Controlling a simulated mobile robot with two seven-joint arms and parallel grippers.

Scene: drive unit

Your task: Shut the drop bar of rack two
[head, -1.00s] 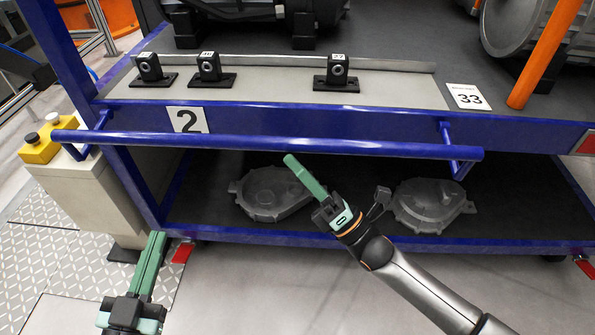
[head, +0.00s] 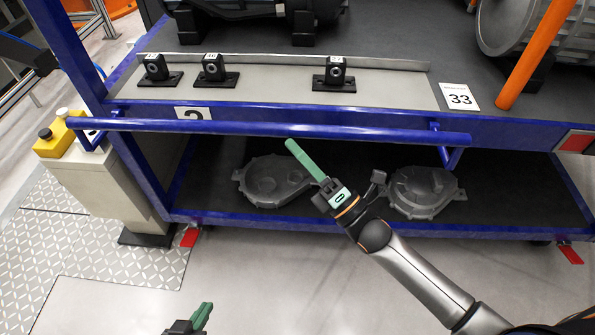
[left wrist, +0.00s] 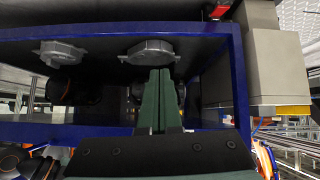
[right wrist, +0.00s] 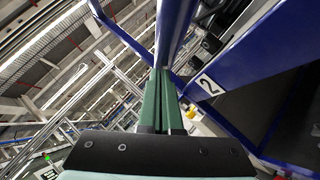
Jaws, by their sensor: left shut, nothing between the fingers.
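The drop bar (head: 270,130) of rack two is a long blue bar across the rack's front, standing out from the blue shelf edge on side arms. It overlaps the lower part of the "2" label (head: 193,113). My right gripper (head: 289,143) is shut, its green fingertips just under the middle of the bar; I cannot tell whether they touch. In the right wrist view the bar (right wrist: 175,30) runs past the fingertips (right wrist: 163,72). My left gripper (head: 206,306) is shut and empty, low in front of the rack, away from the bar. It also shows in the left wrist view (left wrist: 160,72).
Grey castings (head: 272,182) (head: 425,190) lie on the dark lower shelf. Black bearing blocks (head: 335,75) stand on the upper shelf, beside a "33" card (head: 459,96). A cabinet with a yellow button box (head: 58,138) stands left. The floor in front is clear.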

